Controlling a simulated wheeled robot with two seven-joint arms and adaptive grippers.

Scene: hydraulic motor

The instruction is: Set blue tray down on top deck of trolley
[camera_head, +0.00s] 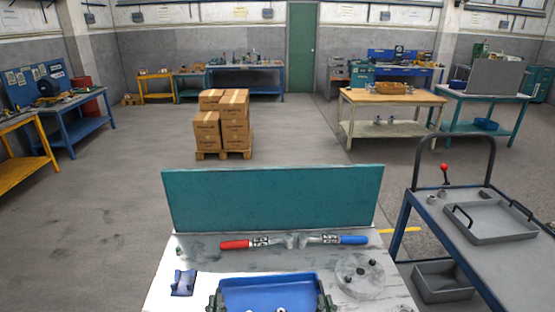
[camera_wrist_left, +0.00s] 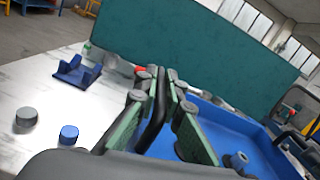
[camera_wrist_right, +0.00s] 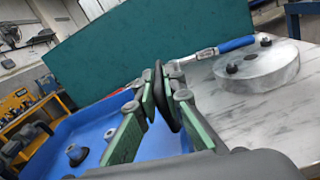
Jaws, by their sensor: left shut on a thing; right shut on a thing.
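The blue tray (camera_head: 268,292) is at the bottom centre of the head view, over the white bench. I cannot tell whether it rests on the bench or hangs just above it. Several small parts are in it. My left gripper (camera_head: 215,302) is shut on its left side, and my right gripper (camera_head: 324,302) on its right side. The tray also shows in the left wrist view (camera_wrist_left: 225,122) and the right wrist view (camera_wrist_right: 85,132). The trolley (camera_head: 462,238), with a blue frame and grey top deck, stands to the right.
A grey tray (camera_head: 490,222) with black handles and a red-knobbed lever (camera_head: 445,173) are on the trolley. The bench has a teal back panel (camera_head: 270,198), red- and blue-handled tools (camera_head: 290,241), a round metal disc (camera_head: 360,276) and a blue cradle (camera_head: 184,283).

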